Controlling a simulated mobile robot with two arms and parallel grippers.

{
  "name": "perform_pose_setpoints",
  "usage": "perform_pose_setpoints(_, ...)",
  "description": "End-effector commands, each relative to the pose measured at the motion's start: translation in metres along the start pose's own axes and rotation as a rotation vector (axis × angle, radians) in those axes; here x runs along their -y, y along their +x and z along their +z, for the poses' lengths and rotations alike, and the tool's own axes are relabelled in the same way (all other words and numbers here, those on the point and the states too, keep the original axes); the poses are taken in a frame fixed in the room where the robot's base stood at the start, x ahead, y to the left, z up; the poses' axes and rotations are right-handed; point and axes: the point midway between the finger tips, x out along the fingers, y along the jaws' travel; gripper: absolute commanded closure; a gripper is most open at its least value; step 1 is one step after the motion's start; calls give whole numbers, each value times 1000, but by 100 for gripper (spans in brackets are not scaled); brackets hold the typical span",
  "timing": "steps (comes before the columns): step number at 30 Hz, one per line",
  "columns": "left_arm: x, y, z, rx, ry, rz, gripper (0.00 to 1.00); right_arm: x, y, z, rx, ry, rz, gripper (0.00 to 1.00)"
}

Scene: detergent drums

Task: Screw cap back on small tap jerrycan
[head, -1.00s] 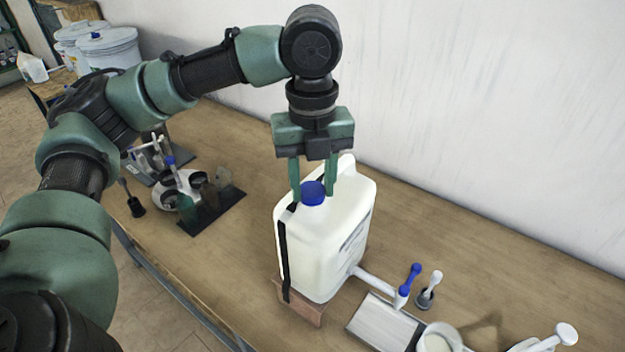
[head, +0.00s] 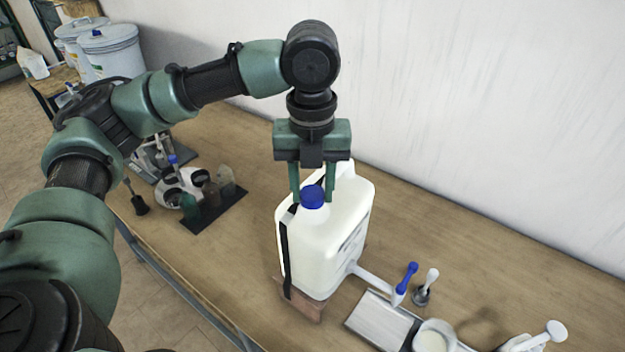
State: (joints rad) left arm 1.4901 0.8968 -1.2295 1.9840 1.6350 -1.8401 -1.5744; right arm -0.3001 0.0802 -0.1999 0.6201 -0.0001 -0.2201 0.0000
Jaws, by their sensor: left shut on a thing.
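The small tap jerrycan (head: 325,245) is a white container with a black strap down its left side. It stands upright on a brown wooden block (head: 300,299), with its white tap spout (head: 372,279) low on the right and a blue tap handle (head: 407,277). A blue cap (head: 312,197) sits at the neck on top; whether its thread is engaged cannot be seen. My left gripper (head: 312,190) points straight down from above, its green fingers on both sides of the cap, shut on it. My right gripper is not in view.
A metal tray (head: 381,322), a white cup (head: 434,338) and a small white-handled brush (head: 425,287) are at the front right. A dark rack with small bottles (head: 213,212) stands to the left. Large lidded drums (head: 110,52) are far left. A wall runs behind the table.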

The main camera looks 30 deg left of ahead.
Motion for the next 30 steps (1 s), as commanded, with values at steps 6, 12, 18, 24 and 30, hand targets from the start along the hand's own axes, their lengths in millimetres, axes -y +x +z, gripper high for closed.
perform_pose_setpoints(6,-1,2,-1,-6,134,3,100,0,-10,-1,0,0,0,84)
perform_pose_setpoints(12,-2,2,-1,-6,284,3,100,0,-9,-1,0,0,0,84)
perform_pose_setpoints(18,-2,2,-1,-6,285,3,100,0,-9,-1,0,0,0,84)
perform_pose_setpoints(24,-2,4,-2,-10,426,2,100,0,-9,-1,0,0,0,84)
perform_pose_setpoints(30,-3,3,-1,-10,713,1,100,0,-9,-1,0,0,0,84)
